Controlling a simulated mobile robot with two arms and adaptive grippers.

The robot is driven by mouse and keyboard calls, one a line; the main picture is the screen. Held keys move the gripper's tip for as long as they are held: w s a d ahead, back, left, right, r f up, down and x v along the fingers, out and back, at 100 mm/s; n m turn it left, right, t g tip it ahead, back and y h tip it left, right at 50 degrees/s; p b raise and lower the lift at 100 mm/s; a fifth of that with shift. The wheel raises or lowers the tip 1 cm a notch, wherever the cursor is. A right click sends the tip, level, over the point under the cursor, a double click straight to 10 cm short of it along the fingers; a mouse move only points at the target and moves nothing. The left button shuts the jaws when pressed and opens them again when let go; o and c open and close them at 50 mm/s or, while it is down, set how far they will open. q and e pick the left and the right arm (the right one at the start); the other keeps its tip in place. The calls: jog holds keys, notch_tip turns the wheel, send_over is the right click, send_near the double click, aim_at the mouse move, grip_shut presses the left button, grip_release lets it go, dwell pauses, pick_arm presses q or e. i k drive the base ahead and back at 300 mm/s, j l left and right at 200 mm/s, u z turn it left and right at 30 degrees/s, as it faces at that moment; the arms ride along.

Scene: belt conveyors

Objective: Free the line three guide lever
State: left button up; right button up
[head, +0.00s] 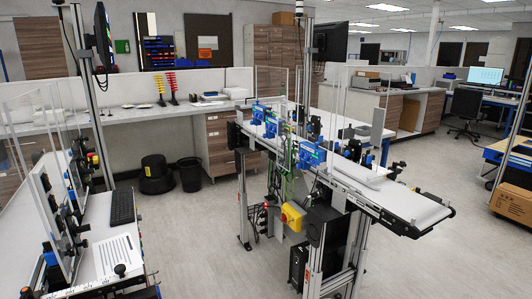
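A belt conveyor (415,203) stands right of the middle in the head view, running from the back left to the front right. Blue units with dark fittings sit along it: one near the middle (311,155), one farther back (271,126), and another at the far end (258,113). Small black knobs and brackets show beside the belt. I cannot tell which part is the line three guide lever; it is too small or hidden. Neither of my grippers is in view.
A yellow box (292,217) is mounted low on the conveyor's near side. A bench with clear panels and a keyboard (122,207) stands at the left. Black bins (190,174) stand by the back counter. The floor (205,245) between bench and conveyor is clear.

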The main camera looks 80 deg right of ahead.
aim_at(395, 164)
jog(key=z, duration=3.2)
jog(key=i+z, duration=0.1)
jog(key=z, duration=0.15)
